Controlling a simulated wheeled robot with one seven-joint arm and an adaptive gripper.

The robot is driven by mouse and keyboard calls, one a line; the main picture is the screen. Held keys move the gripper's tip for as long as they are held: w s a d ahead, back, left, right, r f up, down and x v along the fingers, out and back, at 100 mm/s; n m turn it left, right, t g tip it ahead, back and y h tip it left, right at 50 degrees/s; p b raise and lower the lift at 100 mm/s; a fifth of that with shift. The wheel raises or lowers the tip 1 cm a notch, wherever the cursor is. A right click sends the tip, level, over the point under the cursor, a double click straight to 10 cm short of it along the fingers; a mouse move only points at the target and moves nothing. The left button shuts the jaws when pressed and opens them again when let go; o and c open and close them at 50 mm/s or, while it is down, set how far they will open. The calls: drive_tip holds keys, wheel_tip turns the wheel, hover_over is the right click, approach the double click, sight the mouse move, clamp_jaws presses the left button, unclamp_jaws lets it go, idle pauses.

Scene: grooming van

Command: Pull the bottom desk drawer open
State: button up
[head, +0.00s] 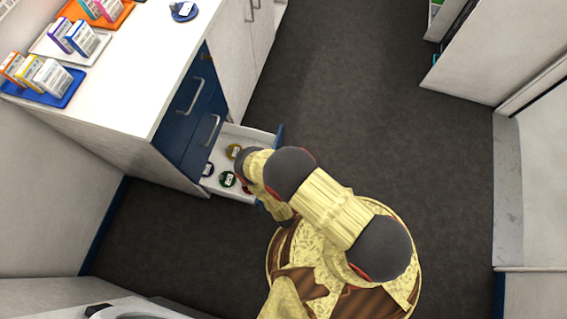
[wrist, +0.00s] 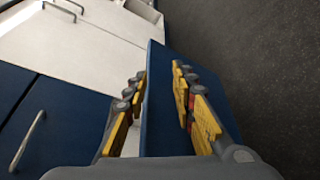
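The bottom desk drawer (head: 232,135) stands pulled out from the blue-fronted desk unit in the head view. Round tins lie in its white tray. Its blue front panel (wrist: 160,85) also shows in the wrist view, with no handle visible on it. My gripper (wrist: 158,92) is open, its yellow-padded fingers spread on either side of that panel. I see no clear grip on it, and contact is hard to tell. In the head view my arm hides the gripper and part of the drawer front.
Two closed blue drawers (head: 190,105) with bar handles sit above the open one. The white counter (head: 150,50) holds trays of boxes and a blue dish (head: 184,11). White cabinets (head: 238,40) continue beyond. Dark floor (head: 350,80) is clear to the right of the drawer.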

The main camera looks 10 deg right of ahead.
drive_tip(key=shift+r, duration=1.05)
